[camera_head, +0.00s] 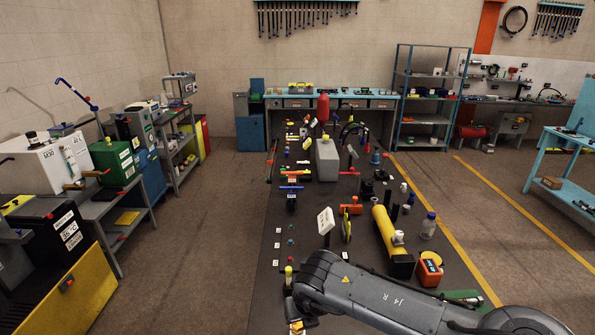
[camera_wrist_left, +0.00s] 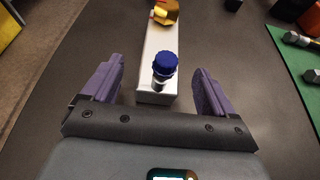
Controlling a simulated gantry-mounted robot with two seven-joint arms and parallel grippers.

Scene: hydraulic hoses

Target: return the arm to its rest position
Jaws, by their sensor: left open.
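My left gripper (camera_wrist_left: 157,82) shows in the left wrist view with its two purple fingers open and apart. Between and beyond them is a long pale block (camera_wrist_left: 160,50) with a blue cap (camera_wrist_left: 165,64) at its near end. No contact between fingers and block shows. My left gripper does not show in the head view.
A green mat (camera_wrist_left: 290,70) with bolts lies right of the left gripper. Benches with machines line the left; floor (camera_head: 205,220) between is clear.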

